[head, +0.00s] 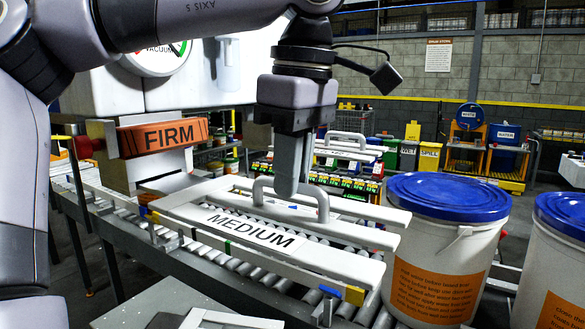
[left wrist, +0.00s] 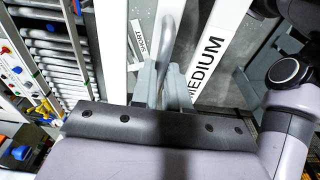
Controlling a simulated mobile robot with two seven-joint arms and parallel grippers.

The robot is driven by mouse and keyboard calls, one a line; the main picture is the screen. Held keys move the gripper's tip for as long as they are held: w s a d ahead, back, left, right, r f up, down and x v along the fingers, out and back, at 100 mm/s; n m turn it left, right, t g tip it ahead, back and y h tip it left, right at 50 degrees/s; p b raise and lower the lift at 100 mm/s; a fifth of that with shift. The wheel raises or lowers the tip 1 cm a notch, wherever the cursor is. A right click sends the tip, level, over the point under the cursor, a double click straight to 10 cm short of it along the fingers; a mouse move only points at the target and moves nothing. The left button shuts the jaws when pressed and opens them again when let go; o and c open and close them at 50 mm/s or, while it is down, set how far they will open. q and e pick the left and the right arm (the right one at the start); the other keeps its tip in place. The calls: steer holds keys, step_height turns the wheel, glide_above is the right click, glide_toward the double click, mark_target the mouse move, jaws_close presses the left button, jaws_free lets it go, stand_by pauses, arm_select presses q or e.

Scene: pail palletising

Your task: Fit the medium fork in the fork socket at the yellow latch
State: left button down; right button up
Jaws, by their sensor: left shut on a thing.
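The medium fork (head: 225,215) is a long white frame with a MEDIUM label and a grey handle. It sits at or just above the roller conveyor; I cannot tell whether it touches. My left gripper (head: 290,190) points down and is shut on the handle. In the left wrist view, the fingers (left wrist: 163,88) close around the handle, and the MEDIUM label (left wrist: 207,62) is beside them. The socket is not clearly visible. My right gripper is not in view.
White pails with blue lids (head: 448,197) stand close at the right. Another white handled piece (head: 347,143) is behind the gripper. A partly cut-off labelled piece (head: 225,319) is at the bottom.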

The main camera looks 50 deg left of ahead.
arm_select(q)
glide_above(237, 199)
steer(key=shift+w+d, duration=0.1)
steer(key=shift+d, duration=0.1)
stand_by(3.6)
steer(key=c, duration=1.1)
jaws_free()
steer(key=shift+o, duration=0.2)
step_height(237, 199, up, 7)
steer(key=shift+d, duration=0.4)
steer(key=shift+r, duration=0.1)
